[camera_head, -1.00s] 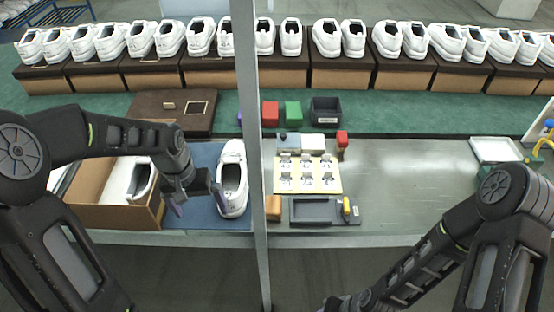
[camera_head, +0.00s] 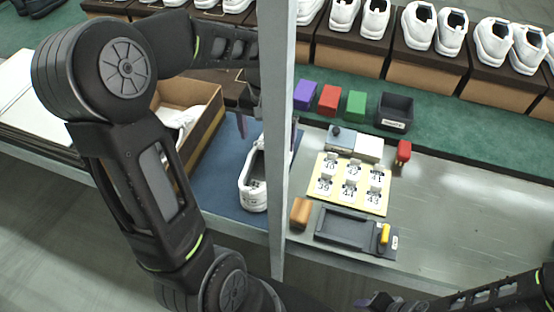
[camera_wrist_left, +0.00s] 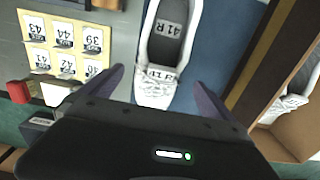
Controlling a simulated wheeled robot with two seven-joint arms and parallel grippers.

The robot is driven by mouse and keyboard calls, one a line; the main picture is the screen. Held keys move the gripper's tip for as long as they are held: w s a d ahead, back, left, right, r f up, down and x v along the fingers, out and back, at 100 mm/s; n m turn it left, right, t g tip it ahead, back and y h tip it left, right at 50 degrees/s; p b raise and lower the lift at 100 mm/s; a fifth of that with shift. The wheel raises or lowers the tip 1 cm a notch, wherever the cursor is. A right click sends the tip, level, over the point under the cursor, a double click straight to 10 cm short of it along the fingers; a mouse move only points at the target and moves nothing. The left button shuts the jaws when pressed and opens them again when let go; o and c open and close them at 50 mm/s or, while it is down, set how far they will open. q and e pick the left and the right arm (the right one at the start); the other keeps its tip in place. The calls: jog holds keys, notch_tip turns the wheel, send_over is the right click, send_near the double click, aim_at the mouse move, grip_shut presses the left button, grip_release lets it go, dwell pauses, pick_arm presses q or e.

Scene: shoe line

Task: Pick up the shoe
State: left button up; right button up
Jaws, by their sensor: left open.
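A white shoe (camera_head: 252,186) lies on the blue mat (camera_head: 222,172); the upright post and my left arm hide part of it in the head view. In the left wrist view the shoe (camera_wrist_left: 158,72) shows a label reading 41 R inside and another tag near the tongue. My left gripper (camera_wrist_left: 160,85) is open, with a finger on either side of the shoe's laced front and no visible grip. My right gripper (camera_head: 372,304) is at the bottom edge, too small and dark to judge.
An open shoebox (camera_head: 205,125) holding a white shoe stands left of the mat. A metal post (camera_head: 281,140) crosses the view. A yellow card of numbered tags (camera_head: 347,184), a dark tray (camera_head: 345,229) and colored blocks lie right.

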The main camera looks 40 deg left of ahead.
pick_arm(q)
jog(key=shift+s, duration=0.15)
jog(key=shift+f, duration=1.3)
jog(key=shift+f+p, duration=0.45)
jog(key=shift+f, duration=2.15)
jog(key=c, duration=1.6)
jog(key=shift+r, duration=0.15)
